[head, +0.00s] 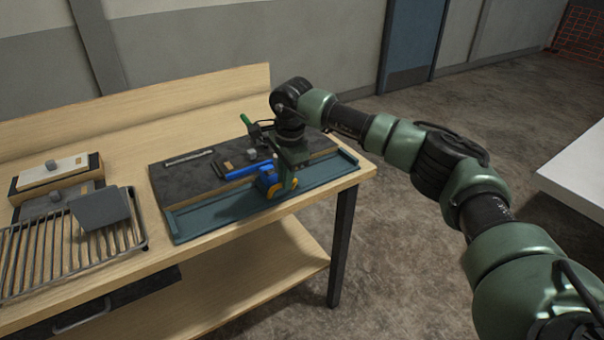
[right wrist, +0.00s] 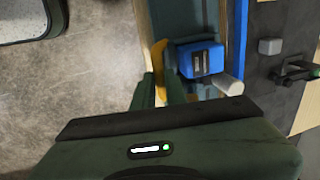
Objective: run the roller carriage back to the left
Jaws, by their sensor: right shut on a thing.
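The roller carriage (head: 267,181) is a blue block with a yellow handle, standing on the teal bed (head: 215,216) of the console, right of the bed's middle. My right gripper (head: 287,187) reaches down over it from the right. In the right wrist view, the gripper's green fingers (right wrist: 160,88) are closed on the yellow handle (right wrist: 159,55). The carriage's blue body (right wrist: 200,59) is beside them, with a pale roller (right wrist: 228,84) under its edge. In the head view, the gripper hides part of the carriage. My left gripper is not in view.
A blue bar (head: 245,171) lies along the bed's back side. A green-handled clamp (head: 246,120) stands behind. The bed left of the carriage is clear. A wire rack (head: 40,255) with a grey plate (head: 101,208) sits farther left on the wooden bench.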

